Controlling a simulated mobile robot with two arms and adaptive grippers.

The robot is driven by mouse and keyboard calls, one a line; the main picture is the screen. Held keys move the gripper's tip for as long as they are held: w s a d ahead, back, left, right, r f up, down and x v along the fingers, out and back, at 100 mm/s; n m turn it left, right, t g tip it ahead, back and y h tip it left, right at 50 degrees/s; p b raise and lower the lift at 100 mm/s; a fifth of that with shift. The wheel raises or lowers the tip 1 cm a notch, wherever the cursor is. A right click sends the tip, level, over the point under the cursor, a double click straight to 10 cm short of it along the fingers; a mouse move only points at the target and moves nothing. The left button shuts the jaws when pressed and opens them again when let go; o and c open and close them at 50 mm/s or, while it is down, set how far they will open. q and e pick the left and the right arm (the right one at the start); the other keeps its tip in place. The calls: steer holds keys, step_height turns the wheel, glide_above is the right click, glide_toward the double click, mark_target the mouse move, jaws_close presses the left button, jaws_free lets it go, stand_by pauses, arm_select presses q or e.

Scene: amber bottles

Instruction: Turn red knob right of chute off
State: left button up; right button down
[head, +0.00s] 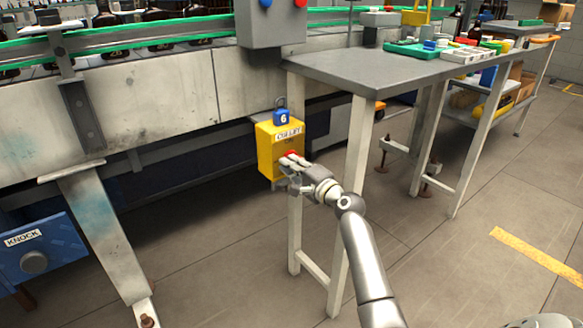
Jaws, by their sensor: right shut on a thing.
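The red knob (291,154) is on the front of a yellow box (265,150) labelled "CULLET", fixed by the leg of the grey table. A blue padlock (281,117) marked 6 sits on top of the box. My right gripper (289,163) is at the knob, shut on it, and its fingers hide most of it. The knob's exact turn cannot be read. I cannot pick out a chute for sure. My left gripper is not in view.
The grey table (350,68) stands above and right of the box, on pale legs. A conveyor (150,95) with bottles runs behind on the left. A blue box (40,250) labelled "KNOCK" is at lower left. The floor at right is clear, with a yellow stripe (535,255).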

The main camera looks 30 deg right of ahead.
steer(key=shift+f, duration=0.15)
steer(key=c, duration=1.5)
jaws_free()
steer(key=s, duration=1.2)
steer(key=shift+d, duration=0.45)
